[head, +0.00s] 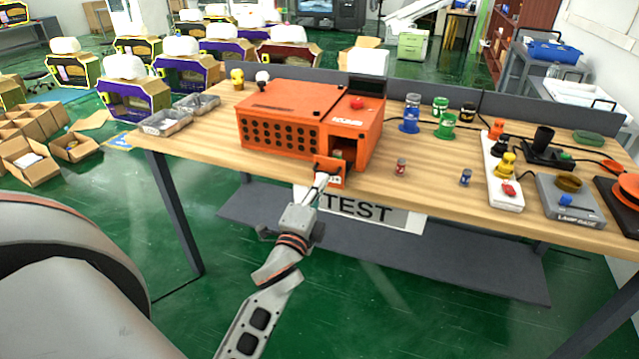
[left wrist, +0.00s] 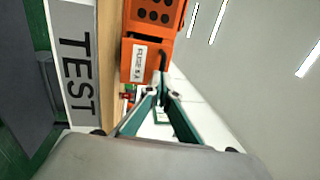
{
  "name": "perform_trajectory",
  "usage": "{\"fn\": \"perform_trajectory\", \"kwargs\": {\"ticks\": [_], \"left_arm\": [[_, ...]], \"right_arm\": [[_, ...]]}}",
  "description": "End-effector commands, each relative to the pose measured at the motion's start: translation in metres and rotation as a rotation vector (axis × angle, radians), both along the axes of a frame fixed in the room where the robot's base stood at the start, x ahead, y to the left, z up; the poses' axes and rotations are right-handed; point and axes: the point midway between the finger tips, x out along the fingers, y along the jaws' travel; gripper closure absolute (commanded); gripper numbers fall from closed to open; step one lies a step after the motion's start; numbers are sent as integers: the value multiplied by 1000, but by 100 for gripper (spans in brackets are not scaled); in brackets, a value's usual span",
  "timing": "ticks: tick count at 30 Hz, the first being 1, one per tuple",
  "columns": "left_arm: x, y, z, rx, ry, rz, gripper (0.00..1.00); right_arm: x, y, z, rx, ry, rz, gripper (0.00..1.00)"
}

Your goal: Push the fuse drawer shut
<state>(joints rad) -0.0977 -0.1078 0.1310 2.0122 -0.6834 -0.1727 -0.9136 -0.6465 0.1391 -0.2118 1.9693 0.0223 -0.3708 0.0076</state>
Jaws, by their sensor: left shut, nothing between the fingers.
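The orange fuse box (head: 285,118) stands on the wooden table, with dark round holes in its front. Its fuse drawer (head: 334,177) sticks out at the lower right of the front, below and left of a dark opening. In the left wrist view the drawer front (left wrist: 135,78) shows a white label reading FUSE 5A and a dark handle. My left gripper (head: 322,181) is shut and empty, right in front of the drawer. Its fingertips (left wrist: 161,80) are close to the drawer's front; I cannot tell if they touch. My right gripper is not in view.
Two small fuse-like cylinders (head: 401,167) (head: 465,177) stand on the table (head: 430,185) to the right. A white strip (head: 502,180) with coloured knobs lies farther right. A TEST sign (head: 360,208) hangs at the table's front edge, under the box.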

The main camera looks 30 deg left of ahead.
Motion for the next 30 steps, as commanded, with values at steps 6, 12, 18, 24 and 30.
{"fn": "perform_trajectory", "kwargs": {"ticks": [6, 12, 18, 24, 30], "left_arm": [[-1, -1, 0, 0, 0, 1, 100], [-1, -1, 0, 0, 0, 1, 100], [15, 2, 1, 1, -2, 0, 100], [60, 13, 1, 2, -3, 0, 100], [97, 23, 0, 0, -1, 1, 100]], "right_arm": [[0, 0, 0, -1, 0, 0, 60], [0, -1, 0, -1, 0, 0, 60], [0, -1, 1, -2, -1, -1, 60], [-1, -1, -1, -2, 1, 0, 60], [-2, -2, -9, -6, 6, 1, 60]]}}
